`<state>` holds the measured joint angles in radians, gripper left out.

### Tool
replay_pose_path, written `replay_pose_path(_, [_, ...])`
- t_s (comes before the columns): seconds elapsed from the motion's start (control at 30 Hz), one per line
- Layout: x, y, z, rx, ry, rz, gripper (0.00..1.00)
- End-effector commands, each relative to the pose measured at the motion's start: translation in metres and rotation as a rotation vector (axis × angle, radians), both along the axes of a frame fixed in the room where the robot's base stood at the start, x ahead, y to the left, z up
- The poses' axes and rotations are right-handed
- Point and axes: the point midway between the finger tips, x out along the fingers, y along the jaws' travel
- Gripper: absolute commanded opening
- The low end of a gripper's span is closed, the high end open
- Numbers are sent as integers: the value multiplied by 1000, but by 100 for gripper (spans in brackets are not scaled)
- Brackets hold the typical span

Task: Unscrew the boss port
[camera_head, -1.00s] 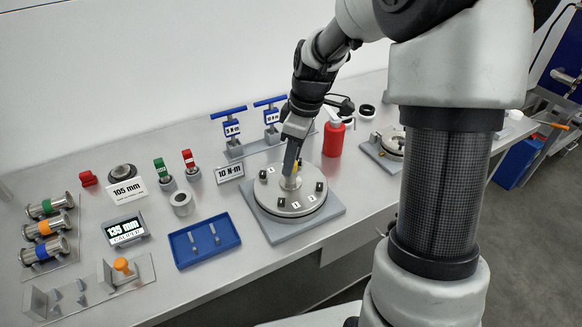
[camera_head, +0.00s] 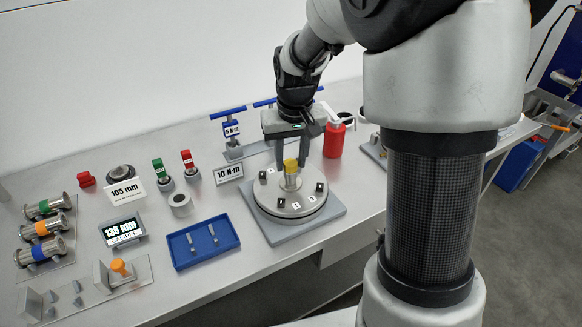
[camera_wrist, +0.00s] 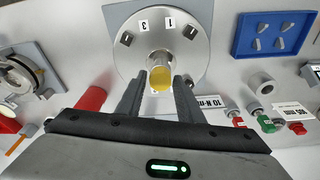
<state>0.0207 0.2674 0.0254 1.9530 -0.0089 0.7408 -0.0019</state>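The boss port is a short metal post with a yellow cap (camera_head: 291,165) at the centre of a round steel lid (camera_head: 268,200). The lid sits on a grey square plate. In the wrist view the yellow cap (camera_wrist: 161,79) lies between and a little ahead of the two fingertips. My gripper (camera_head: 288,160) is open above and behind the cap, its fingers apart on either side. In the wrist view the gripper (camera_wrist: 158,82) shows clear gaps between the cap and both fingers. Black clamps and number labels ring the lid.
A red bottle (camera_head: 334,138) stands close to the right of my gripper. Blue T-handled torque tools (camera_head: 231,130) stand behind. A blue tray (camera_head: 203,243) with small metal parts lies at left, near a caliper display (camera_head: 122,230).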

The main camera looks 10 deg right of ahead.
Motion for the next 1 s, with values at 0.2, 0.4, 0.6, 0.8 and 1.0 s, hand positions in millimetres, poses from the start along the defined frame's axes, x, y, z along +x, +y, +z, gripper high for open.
replay_pose_path(0.2, [0, 1, 0, 0, 0, -207, 34])
replay_pose_path(0.4, [0, 2, 0, -1, 1, -361, 34])
replay_pose_path(0.6, [1, 3, 0, -1, 1, -614, 34])
replay_pose_path(0.8, [1, 3, 0, -1, 0, -735, 34])
replay_pose_path(1.0, [2, 4, 1, -1, 0, -1016, 34])
